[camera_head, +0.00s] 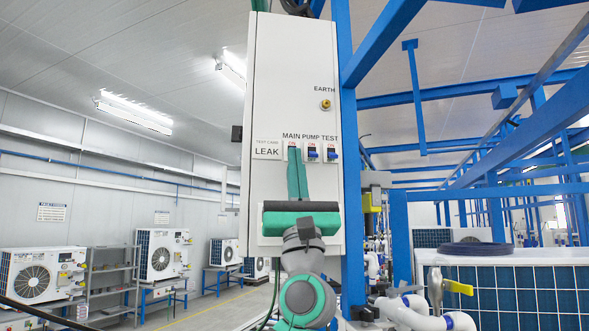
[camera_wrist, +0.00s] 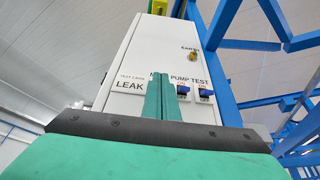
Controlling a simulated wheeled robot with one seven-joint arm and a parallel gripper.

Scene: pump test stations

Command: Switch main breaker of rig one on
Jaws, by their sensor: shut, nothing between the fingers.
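The white control box (camera_head: 265,85) hangs on a blue post and shows in both views. Its front has a row labelled MAIN, PUMP, TEST. My gripper (camera_head: 294,152) is shut and empty, its green fingers pointing up in front of the MAIN place. The pump breaker (camera_head: 312,153) and test breaker (camera_head: 333,154) show blue levers to the right. In the wrist view the fingers (camera_wrist: 161,78) also cover the MAIN place.
A LEAK label (camera_head: 266,151) is left of the breakers and a brass EARTH stud (camera_head: 325,104) is above. Blue frame beams (camera_head: 405,200) stand close on the right. Pipes with a yellow-handled valve (camera_head: 457,287) are at lower right. The left aisle floor is open.

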